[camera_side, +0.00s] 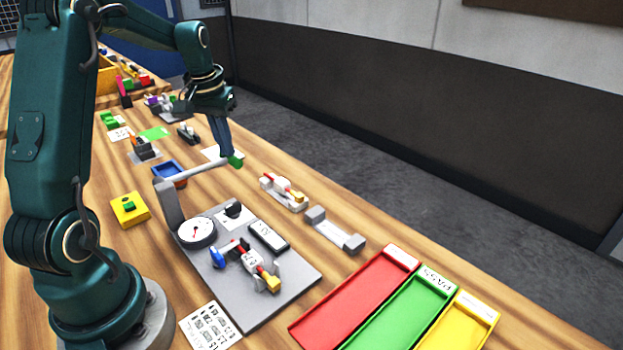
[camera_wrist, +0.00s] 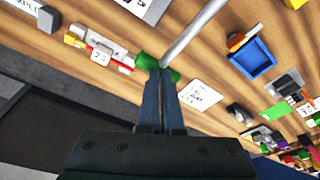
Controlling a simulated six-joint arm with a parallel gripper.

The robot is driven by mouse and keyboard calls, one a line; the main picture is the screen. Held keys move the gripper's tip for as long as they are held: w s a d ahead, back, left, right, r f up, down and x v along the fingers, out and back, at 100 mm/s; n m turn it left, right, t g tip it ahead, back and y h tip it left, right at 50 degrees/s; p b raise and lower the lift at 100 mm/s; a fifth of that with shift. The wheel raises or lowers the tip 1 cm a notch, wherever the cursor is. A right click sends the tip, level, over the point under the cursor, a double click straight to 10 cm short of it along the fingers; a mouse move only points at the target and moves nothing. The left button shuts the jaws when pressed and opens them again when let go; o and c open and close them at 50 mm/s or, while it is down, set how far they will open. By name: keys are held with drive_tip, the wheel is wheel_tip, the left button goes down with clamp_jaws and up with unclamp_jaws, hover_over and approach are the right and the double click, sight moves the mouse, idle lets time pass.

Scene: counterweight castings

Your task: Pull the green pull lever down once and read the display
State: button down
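The pull lever's light grey bar (camera_side: 195,169) runs from an upright post (camera_side: 170,205) on the grey base plate and rises slightly to its green grip (camera_side: 236,161). My gripper (camera_side: 229,153) points down with its tips at the green grip. In the wrist view the two fingers (camera_wrist: 161,72) lie close together, and green grip (camera_wrist: 145,60) shows on both sides of them. The fingers look shut over the grip rather than around it; contact is hard to tell. The display (camera_side: 268,235) lies on the base plate, its reading too small to make out. A round dial (camera_side: 196,231) sits beside it.
A casting with a yellow end (camera_side: 268,278) lies on the base plate (camera_side: 245,317). Another casting (camera_side: 284,192) and a grey holder (camera_side: 335,231) stand to the right. Red (camera_side: 350,300), green (camera_side: 400,318) and yellow trays are in front. A blue bin (camera_side: 168,172) stands behind the lever.

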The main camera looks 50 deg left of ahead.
drive_tip(key=shift+f, duration=0.3)
drive_tip(key=shift+r, duration=2.05)
wheel_tip(320, 180, up, 5)
drive_tip(key=shift+f, duration=0.1)
